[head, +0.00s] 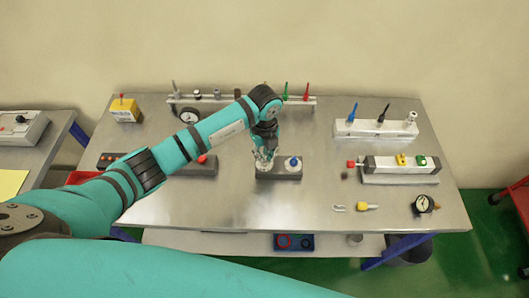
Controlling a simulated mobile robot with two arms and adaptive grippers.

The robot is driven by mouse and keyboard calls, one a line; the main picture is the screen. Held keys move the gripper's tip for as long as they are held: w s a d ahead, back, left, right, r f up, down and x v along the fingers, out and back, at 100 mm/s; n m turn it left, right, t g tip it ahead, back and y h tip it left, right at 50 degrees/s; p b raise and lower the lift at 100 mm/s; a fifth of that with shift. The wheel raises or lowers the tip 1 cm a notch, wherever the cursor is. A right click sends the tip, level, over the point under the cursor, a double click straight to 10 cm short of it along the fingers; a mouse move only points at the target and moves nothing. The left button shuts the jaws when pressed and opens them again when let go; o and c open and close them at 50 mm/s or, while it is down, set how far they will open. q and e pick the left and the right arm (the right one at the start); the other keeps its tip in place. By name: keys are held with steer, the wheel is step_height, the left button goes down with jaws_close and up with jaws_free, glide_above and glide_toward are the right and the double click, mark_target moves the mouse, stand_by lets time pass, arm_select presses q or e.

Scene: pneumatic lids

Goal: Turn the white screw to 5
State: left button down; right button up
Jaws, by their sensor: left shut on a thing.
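A dark block (279,176) sits near the middle of the metal table. On its right half is a blue knob (293,162) on a pale round dial. My left gripper (264,164) points down over the block's left half and is shut on the white screw there. The fingers cover most of the screw, so its pointer and the numbers around it cannot be read. My right gripper is not in view.
A rack (300,100) with coloured-handled tools stands behind my arm. At right are a tool holder (375,129), a block with yellow and green parts (400,178) and a gauge (424,204). The front middle of the table (250,212) is clear.

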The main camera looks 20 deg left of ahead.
arm_select(q)
steer(key=shift+w+f+m+b, duration=0.1)
steer(key=shift+m+b, duration=1)
steer(key=shift+b, duration=0.1)
steer(key=m+b, duration=1.5)
steer(key=b, duration=0.2)
steer(key=shift+m+b, duration=1.2)
steer(key=shift+m, duration=0.1)
steer(key=shift+r, duration=0.2)
steer(key=c, duration=1.4)
jaws_free()
